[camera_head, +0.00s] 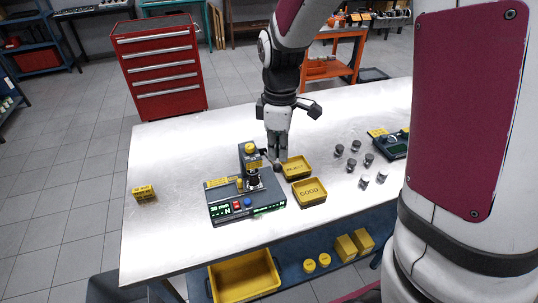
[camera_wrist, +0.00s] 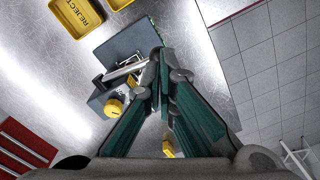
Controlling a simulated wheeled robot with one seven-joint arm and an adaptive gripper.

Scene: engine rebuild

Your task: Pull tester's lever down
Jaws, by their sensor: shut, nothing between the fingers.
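The tester (camera_head: 247,207) is a dark grey box with green displays and an upright post on the white table. The post has a yellow cap (camera_head: 250,148), which also shows in the wrist view (camera_wrist: 113,107). The tester's lever is a metal bar (camera_wrist: 122,72) reaching from the post toward my fingertips. In the head view, a dark knob (camera_head: 277,168) shows just below my gripper (camera_head: 278,158). In the wrist view, my gripper (camera_wrist: 164,62) is shut and empty, its tips over the lever's end. The fingers hide that end, and I cannot tell whether they touch it.
Yellow REJECT (camera_head: 297,168) and GOOD (camera_head: 309,192) trays lie right of the tester. Several small metal cylinders (camera_head: 352,165) stand farther right, near another device (camera_head: 393,147). A yellow block (camera_head: 144,193) lies at the left. The table's left part is mostly clear.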

